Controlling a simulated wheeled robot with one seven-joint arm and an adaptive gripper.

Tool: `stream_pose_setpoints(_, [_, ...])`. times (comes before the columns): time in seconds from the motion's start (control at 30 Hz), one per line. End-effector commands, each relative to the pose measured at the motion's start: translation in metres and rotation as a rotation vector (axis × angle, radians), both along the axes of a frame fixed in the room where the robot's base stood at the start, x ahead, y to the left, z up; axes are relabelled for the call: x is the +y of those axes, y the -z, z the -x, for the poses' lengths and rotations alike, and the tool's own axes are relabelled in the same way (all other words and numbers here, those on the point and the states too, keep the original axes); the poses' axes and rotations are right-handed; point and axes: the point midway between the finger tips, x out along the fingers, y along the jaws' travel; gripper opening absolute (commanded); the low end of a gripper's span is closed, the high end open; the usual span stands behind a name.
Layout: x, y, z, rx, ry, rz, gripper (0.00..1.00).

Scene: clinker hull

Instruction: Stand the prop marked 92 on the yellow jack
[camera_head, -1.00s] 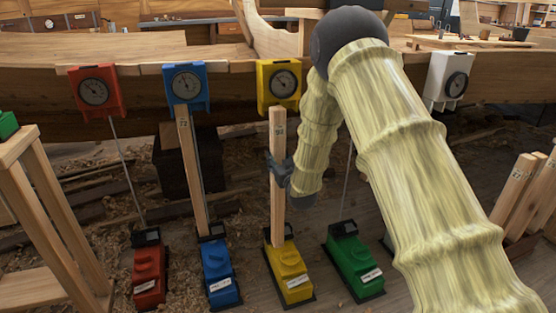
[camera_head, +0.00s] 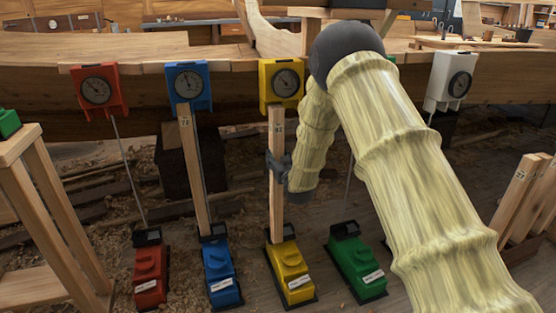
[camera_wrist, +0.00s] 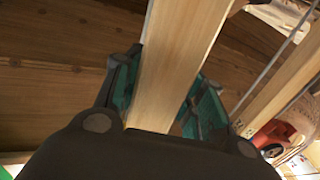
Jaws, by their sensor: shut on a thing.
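A wooden prop (camera_head: 276,200) stands close to upright between the yellow jack (camera_head: 289,266) on the floor and the yellow dial gauge (camera_head: 281,81) on the hull. Small dark marks show near its top, too small to read surely. Its foot appears at the jack's back end; I cannot tell whether it touches. Its top is just under the yellow gauge. My gripper (camera_head: 281,167) is shut on the prop around its middle. In the wrist view the prop (camera_wrist: 178,62) runs between the teal-padded fingers.
A blue jack (camera_head: 220,273) with its own prop (camera_head: 193,170) stands left, and a red jack (camera_head: 150,277) farther left. A green jack (camera_head: 357,267) stands close on the right. More props (camera_head: 514,195) lean at the right. A wooden trestle (camera_head: 45,210) is at the left.

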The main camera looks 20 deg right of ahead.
Motion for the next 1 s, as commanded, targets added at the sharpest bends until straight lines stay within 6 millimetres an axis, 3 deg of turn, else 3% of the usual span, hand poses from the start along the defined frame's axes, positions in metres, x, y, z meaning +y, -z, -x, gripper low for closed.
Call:
stream_pose_setpoints(0.6, [0.001, -0.001, -0.031, -0.003, 0.000, 0.000, 0.00])
stream_pose_setpoints(1.0, [0.002, -0.001, -0.042, -0.003, 0.000, 0.000, 0.00])
